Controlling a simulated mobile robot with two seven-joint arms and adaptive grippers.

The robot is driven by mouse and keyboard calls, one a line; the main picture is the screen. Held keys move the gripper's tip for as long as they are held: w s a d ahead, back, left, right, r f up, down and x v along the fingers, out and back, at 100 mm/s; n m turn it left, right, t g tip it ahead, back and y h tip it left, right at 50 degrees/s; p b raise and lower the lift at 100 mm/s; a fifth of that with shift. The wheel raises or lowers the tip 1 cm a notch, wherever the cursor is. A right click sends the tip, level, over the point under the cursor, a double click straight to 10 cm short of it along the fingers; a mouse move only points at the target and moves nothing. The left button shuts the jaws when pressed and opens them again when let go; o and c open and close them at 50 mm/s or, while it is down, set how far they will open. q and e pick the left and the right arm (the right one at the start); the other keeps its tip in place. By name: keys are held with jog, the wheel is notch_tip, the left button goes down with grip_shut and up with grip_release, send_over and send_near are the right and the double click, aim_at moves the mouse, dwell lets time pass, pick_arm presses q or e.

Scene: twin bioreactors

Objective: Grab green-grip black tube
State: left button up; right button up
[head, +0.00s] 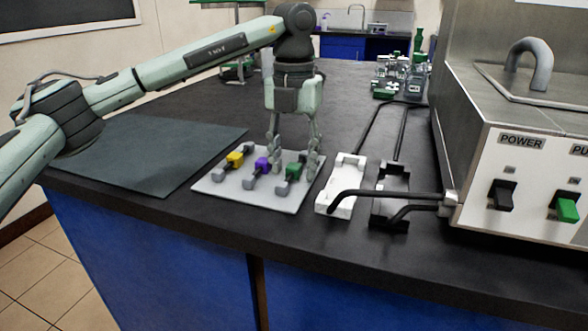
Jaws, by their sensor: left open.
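The green-grip black tube (294,171) lies on a light grey board (218,198) on the black bench, the rightmost of three similar tubes. Its middle is a green block and its dark ends show on both sides. My left gripper (295,154) points down over the board's right side, open, with its fingers spread at the green-grip tube. One finger is by its far end and one is to its right. I cannot tell whether they touch it. My right gripper is not in view.
A yellow-grip tube (235,160) and a purple-grip tube (262,166) lie left of the green one. White (341,187) and black (390,194) holders with black hoses stand right of the board, beside a metal machine (520,180). A dark mat (140,150) lies left.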

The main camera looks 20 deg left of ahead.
pick_arm(q)
grip_shut()
dwell(0.3)
jog(key=shift+r, duration=0.1)
